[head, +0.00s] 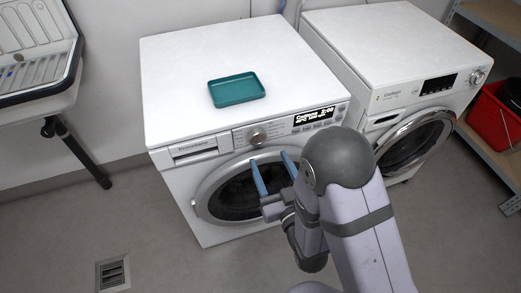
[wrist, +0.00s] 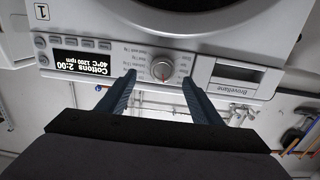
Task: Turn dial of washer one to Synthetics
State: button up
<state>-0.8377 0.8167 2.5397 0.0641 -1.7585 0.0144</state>
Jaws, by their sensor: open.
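Washer one (head: 205,122) is the left white front-loader; its number 1 label shows in the wrist view (wrist: 41,12). Its round silver dial (head: 257,138) sits mid-panel, with program names around it too small to read; the dial also shows in the wrist view (wrist: 163,68). The display (wrist: 83,63) reads Cottons 2:00, 40°C, 1200 rpm, upside down in the wrist view. My gripper (head: 271,169) is open and empty, its two blue fingers in front of the panel just below the dial. In the wrist view the fingers (wrist: 158,80) lie either side of the dial, apparently not touching it.
A teal tray (head: 236,101) lies on top of washer one. A second white washer (head: 395,45) stands to the right, beside shelving with a red bucket (head: 490,115). A sink (head: 35,50) is at the left. The floor in front is clear apart from a drain grate (head: 112,273).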

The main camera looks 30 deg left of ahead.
aim_at(258, 141)
jog(key=shift+s+a+y, duration=0.15)
jog(key=shift+s+y, duration=0.1)
jog(key=shift+y, duration=0.05)
jog(key=shift+w+a+b, duration=0.1)
jog(key=shift+b, duration=0.3)
jog(key=b+x, duration=0.4)
jog(key=x, duration=0.1)
jog(key=shift+r, duration=0.1)
jog(key=shift+x, duration=1)
jog(key=c, duration=1)
